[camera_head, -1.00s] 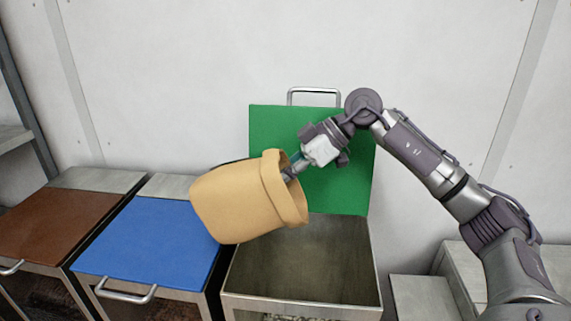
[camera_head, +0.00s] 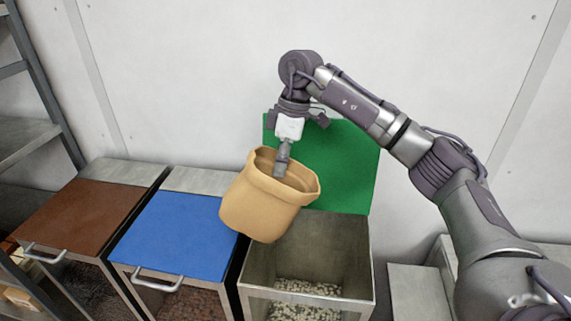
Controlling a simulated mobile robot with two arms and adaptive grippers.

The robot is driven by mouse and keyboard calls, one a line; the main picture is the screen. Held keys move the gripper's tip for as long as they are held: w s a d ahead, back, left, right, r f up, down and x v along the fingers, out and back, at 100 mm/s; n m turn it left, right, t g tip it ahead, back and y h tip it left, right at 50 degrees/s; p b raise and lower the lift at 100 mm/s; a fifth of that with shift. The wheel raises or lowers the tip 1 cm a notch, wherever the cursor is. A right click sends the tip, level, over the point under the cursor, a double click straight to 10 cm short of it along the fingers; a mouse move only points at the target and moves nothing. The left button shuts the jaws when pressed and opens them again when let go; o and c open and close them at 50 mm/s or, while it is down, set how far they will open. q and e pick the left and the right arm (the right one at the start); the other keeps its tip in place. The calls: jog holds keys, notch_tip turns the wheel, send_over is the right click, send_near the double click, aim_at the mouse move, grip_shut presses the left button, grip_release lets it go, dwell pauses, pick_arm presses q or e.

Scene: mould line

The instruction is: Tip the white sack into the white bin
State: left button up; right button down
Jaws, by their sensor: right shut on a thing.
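A tan, open-topped sack (camera_head: 262,212) hangs from my right gripper (camera_head: 281,168), whose fingertips go in at the sack's mouth and are partly hidden by it. The sack is nearly upright with a lean, its mouth facing up; I cannot see what is inside. No white sack shows. The sack is over the left rim of an open metal bin (camera_head: 352,258) with a raised green lid (camera_head: 345,165). Whitish pellets (camera_head: 305,290) lie in that bin. No bin with a white lid shows. My left gripper is not in view.
A blue-lidded bin (camera_head: 175,235) and a brown-lidded bin (camera_head: 80,215), both shut, stand to the left. Metal shelving (camera_head: 30,140) is at the far left. A wall stands close behind. A low grey block (camera_head: 415,290) is right of the open bin.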

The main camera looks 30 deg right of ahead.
jog(key=r+g+h, duration=0.1)
jog(key=r+h, duration=0.1)
jog(key=shift+w+a+g+h, duration=0.2)
jog(key=shift+w+g+h, duration=0.05)
jog(key=shift+g+h, duration=0.15)
jog(key=shift+s+d+r+g+h, duration=0.3)
jog(key=shift+r+g+h, duration=0.2)
jog(key=shift+h, duration=0.1)
jog(key=shift+w+a+r+g+h, duration=0.1)
jog(key=shift+a+g+h, duration=0.05)
jog(key=shift+g+h, duration=0.2)
jog(key=shift+d, duration=0.2)
jog(key=shift+a, duration=0.1)
